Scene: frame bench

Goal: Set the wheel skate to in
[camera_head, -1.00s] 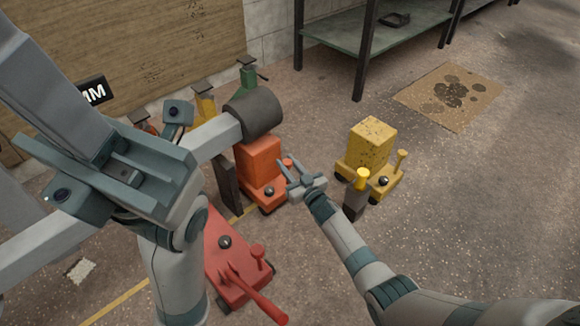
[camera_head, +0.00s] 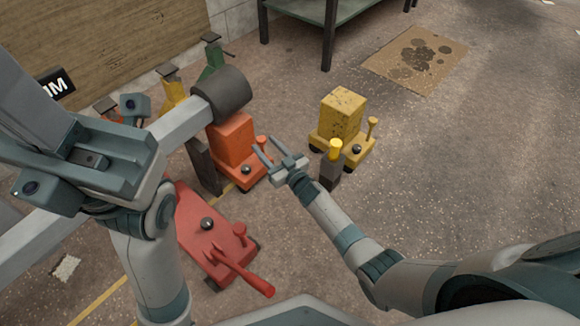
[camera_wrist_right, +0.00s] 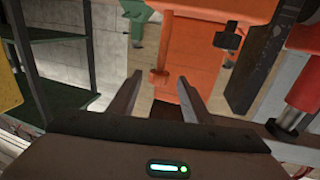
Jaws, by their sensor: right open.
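An orange wheeled unit (camera_head: 233,138), with an upright block, a black knob and a short orange post, stands beside the end of a grey bar. I take it to be the wheel skate; no label shows. My right gripper (camera_head: 264,145) is open and empty, just right of it by its post. In the right wrist view the post (camera_wrist_right: 158,77) shows between and beyond the spread fingers (camera_wrist_right: 157,92); I see no contact. A similar yellow unit (camera_head: 342,115) stands to the right. My left arm fills the left side, but I cannot make out its gripper fingers.
A red low trolley (camera_head: 215,245) with a handle lies in front. A grey post with a yellow top (camera_head: 332,165) stands close right of my right gripper. Green and yellow stands (camera_head: 211,60) are behind. Floor on the right is clear, with a stained board (camera_head: 415,60).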

